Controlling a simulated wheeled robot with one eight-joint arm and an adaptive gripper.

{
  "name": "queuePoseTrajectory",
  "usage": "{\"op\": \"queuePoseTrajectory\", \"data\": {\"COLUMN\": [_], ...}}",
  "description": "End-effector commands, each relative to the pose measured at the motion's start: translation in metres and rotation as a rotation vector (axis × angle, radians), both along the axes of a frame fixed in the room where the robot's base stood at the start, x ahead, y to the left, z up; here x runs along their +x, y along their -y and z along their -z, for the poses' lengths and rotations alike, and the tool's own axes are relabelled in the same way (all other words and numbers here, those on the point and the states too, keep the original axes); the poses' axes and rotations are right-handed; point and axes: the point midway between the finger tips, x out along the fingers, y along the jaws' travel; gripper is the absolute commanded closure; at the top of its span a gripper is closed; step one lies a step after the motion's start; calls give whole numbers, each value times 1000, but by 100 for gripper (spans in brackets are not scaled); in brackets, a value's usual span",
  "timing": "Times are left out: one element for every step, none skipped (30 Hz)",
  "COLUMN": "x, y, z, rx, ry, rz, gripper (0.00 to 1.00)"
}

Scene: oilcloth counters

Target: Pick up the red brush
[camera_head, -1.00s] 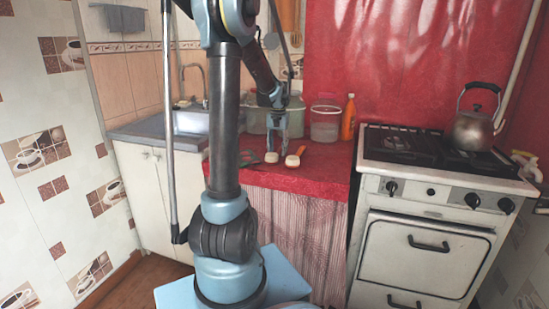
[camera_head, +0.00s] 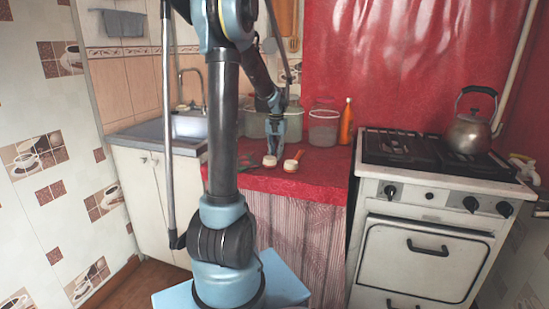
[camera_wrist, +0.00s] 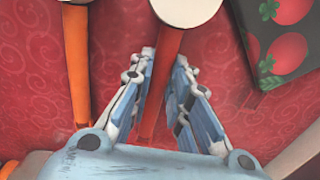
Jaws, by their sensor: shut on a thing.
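The red brush (camera_wrist: 171,50) lies on the red cloth with its round cream head at the top of the wrist view. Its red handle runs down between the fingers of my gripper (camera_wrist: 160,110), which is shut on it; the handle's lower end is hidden. In the head view my gripper (camera_head: 273,147) points down at the counter, just behind the brush's cream head (camera_head: 270,160). A second, more orange brush (camera_wrist: 76,60) lies to the left in the wrist view, apart from the fingers; it is on the right in the head view (camera_head: 291,165).
A dark card with red fruit (camera_wrist: 280,40) lies beside the brushes on the red-covered counter (camera_head: 320,180). Glass jars (camera_head: 323,125) and an orange bottle (camera_head: 346,122) stand behind. The stove with a kettle (camera_head: 467,132) is at right, the sink (camera_head: 188,124) at left.

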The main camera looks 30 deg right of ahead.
Motion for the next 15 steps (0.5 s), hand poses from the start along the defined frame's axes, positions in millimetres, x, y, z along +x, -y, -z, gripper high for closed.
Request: {"op": "queuePoseTrajectory", "data": {"x": [0, 0, 0, 0, 0, 0, 0, 0, 0, 0, 0, 0, 0, 0, 0], "y": [0, 0, 0, 0, 0, 0, 0, 0, 0, 0, 0, 0, 0, 0, 0], "z": [-5, -9, -15, -20, -25, -32, -38, -43, -50, -55, -60, -66, -70, -74, -79], "rx": [0, 0, 0, 0, 0, 0, 0, 0, 0, 0, 0, 0, 0, 0, 0], "ry": [0, 0, 0, 0, 0, 0, 0, 0, 0, 0, 0, 0, 0, 0, 0], "rz": [0, 0, 0, 0, 0, 0, 0, 0, 0, 0, 0, 0, 0, 0, 0], "gripper": [100, 100, 100, 100, 100, 100, 100, 100, 100, 100, 100, 100, 100, 100, 100]}}
